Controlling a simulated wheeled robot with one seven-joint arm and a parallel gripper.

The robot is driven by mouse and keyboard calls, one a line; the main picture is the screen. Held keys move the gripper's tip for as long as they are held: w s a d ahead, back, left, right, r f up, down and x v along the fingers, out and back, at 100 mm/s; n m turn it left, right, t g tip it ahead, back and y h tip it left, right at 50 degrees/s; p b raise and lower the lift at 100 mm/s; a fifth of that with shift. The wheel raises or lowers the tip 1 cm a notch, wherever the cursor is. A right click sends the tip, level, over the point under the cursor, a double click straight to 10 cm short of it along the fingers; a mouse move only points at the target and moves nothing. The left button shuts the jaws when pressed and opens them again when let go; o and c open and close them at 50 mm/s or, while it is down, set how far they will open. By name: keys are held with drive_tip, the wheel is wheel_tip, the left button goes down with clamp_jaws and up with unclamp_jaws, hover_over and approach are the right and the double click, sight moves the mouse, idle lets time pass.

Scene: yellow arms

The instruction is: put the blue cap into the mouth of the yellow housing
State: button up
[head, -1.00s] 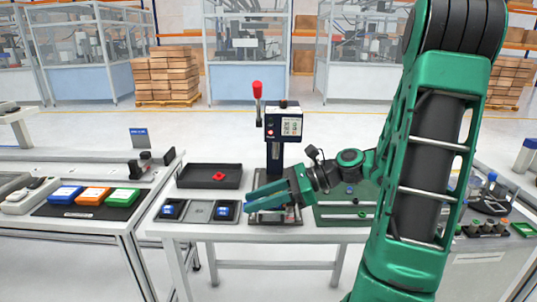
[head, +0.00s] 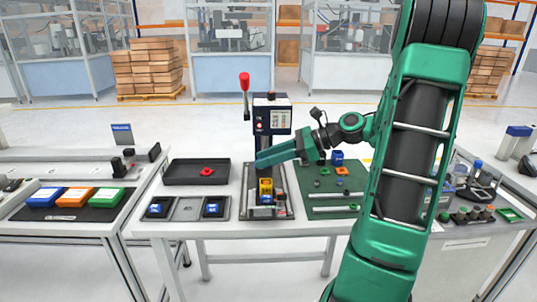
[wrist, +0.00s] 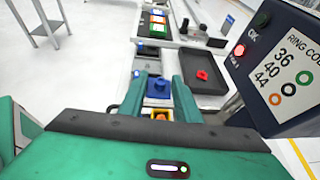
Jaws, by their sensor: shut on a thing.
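The yellow housing (head: 265,188) stands upright on the press base, in front of the press column. My gripper (head: 262,160) is just above it and slightly behind it in the head view. In the wrist view my gripper (wrist: 160,95) is shut on the blue cap (wrist: 158,88), which shows between the two green fingers. Part of the yellow housing (wrist: 160,115) shows nearer the wrist, below the cap. In the head view the fingers hide the cap. The housing's mouth is not clearly visible, and the cap looks apart from it.
The press (head: 272,120) with its red-knobbed lever stands close behind my gripper. A black tray (head: 182,180) holds a red part. A grey tray (head: 186,216) holds blue-marked parts. A green mat (head: 340,207) carries small parts and a blue block (head: 337,157).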

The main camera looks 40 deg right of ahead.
sight(271, 182)
drive_tip(key=shift+w+d+r, duration=0.15)
drive_tip(key=shift+d, duration=0.4)
drive_tip(key=shift+w+d+r, duration=0.1)
drive_tip(key=shift+w+d, duration=0.05)
drive_tip(key=shift+d, duration=0.4)
drive_tip(key=shift+f, duration=3.35)
drive_tip(key=shift+f, duration=0.2)
drive_tip(key=o, duration=1.2)
drive_tip(key=v, duration=1)
drive_tip(key=shift+s+d+r, duration=0.1)
drive_tip(key=shift+s+d, duration=0.05)
drive_tip(key=shift+s, duration=0.15)
